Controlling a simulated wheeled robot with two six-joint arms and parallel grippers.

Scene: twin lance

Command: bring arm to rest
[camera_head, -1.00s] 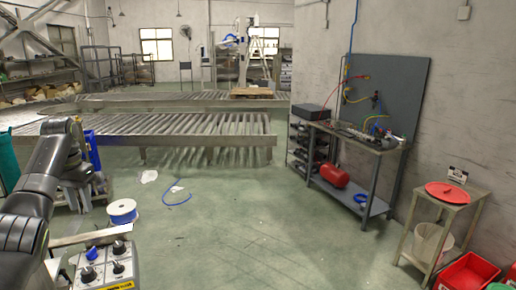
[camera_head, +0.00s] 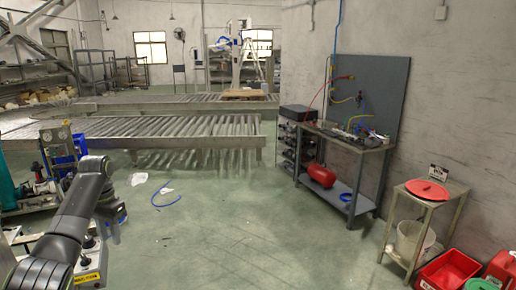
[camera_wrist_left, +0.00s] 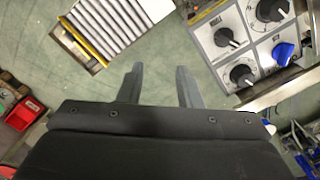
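My left arm comes in from the lower left in the head view. It bends over at the wrist, and its gripper (camera_head: 112,222) hangs over the green floor. In the left wrist view, the two dark fingers of this gripper (camera_wrist_left: 160,68) stand apart with only floor between them. It is open and empty. My right gripper is in neither view.
A control box with knobs (camera_wrist_left: 232,42) is close beside the left gripper; in the head view (camera_head: 92,268) my arm partly hides it. A roller conveyor (camera_head: 190,126) crosses behind. A workbench (camera_head: 345,140) and a small red-topped table (camera_head: 427,190) stand right.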

